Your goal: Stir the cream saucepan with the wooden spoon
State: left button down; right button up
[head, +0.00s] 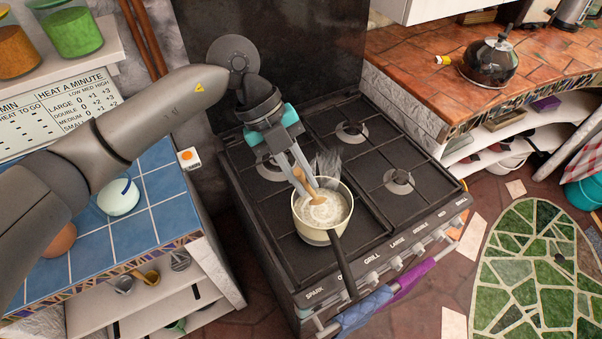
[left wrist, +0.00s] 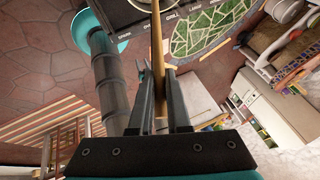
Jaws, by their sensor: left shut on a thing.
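The cream saucepan (head: 311,236) stands on the front-left burner area of the black stove, its dark handle pointing toward the stove's front edge. Pale, frothy-looking contents show inside. My left gripper (head: 311,190) reaches down over the pan from the back left and is shut on the wooden spoon (head: 299,176). The spoon is tilted, with its lower end inside the pan; how deep it reaches is unclear. In the left wrist view the spoon (left wrist: 157,45) runs between the fingers of the left gripper (left wrist: 160,72). My right gripper is not in view.
The stove (head: 262,222) has other burners, which are bare. A blue tiled counter (head: 165,190) with a pale round pot (head: 118,197) lies left. A terracotta counter (head: 420,75) with a black kettle (head: 489,62) lies right. Cloths (head: 365,308) hang at the stove front.

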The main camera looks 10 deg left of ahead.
aim_at(309, 192)
pick_arm(q)
jog(key=shift+w+d+f+b, duration=0.15)
jog(key=shift+w+f+b, duration=0.2)
jog(key=shift+f+b, duration=0.45)
jog(key=shift+w+d+f+b, duration=0.2)
jog(key=shift+w+f+b, duration=0.25)
jog(key=shift+f, duration=0.55)
jog(key=shift+w+d+f+b, duration=0.15)
jog(key=shift+w+f+b, duration=0.1)
jog(key=shift+f+b, duration=0.6)
jog(key=shift+s, duration=0.1)
